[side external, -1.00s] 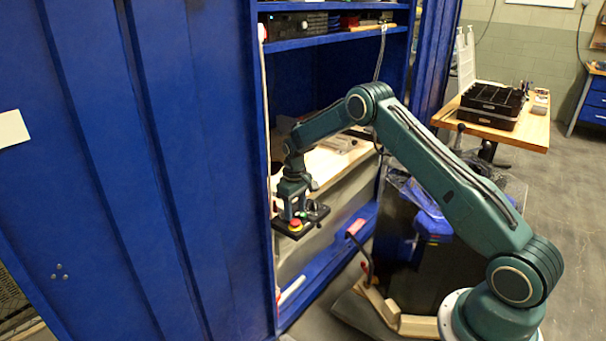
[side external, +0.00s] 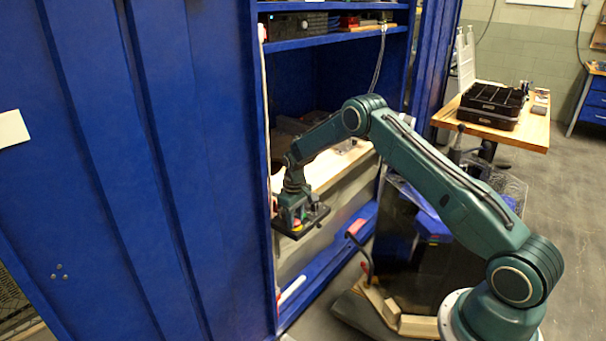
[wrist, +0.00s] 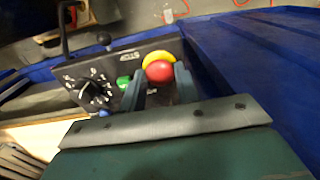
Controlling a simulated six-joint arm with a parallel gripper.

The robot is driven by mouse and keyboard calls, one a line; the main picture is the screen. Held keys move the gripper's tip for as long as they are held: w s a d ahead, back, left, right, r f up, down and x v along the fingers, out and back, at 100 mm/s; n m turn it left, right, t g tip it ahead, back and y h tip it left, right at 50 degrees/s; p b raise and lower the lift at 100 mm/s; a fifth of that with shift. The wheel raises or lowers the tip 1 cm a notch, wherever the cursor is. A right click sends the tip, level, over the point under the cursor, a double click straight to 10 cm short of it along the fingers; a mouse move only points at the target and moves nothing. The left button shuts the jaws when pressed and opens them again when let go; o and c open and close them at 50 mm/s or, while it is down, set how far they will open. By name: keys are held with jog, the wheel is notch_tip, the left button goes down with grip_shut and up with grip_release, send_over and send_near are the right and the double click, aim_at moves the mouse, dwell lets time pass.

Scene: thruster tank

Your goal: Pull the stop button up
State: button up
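The stop button is a red mushroom knob (wrist: 159,72) on a yellow base (wrist: 160,57), set on a black control panel (wrist: 118,62). In the side view the panel (side external: 288,232) hangs at the cabinet's front, with a little of the red knob (side external: 297,226) visible. My gripper (wrist: 160,80) is open, one finger on each side of the red knob. I cannot tell whether the fingers touch it. In the side view my gripper (side external: 296,216) points down over the panel and hides most of the button.
A blue cabinet wall (wrist: 245,65) stands close on the right. The wooden worktop (side external: 328,165) lies behind the panel.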

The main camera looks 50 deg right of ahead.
jog(key=shift+r, duration=0.55)
dwell(0.4)
jog(key=o, duration=0.8)
jog(key=shift+f, duration=0.1)
jog(key=shift+r, duration=3.5)
jog(key=shift+r, duration=0.1)
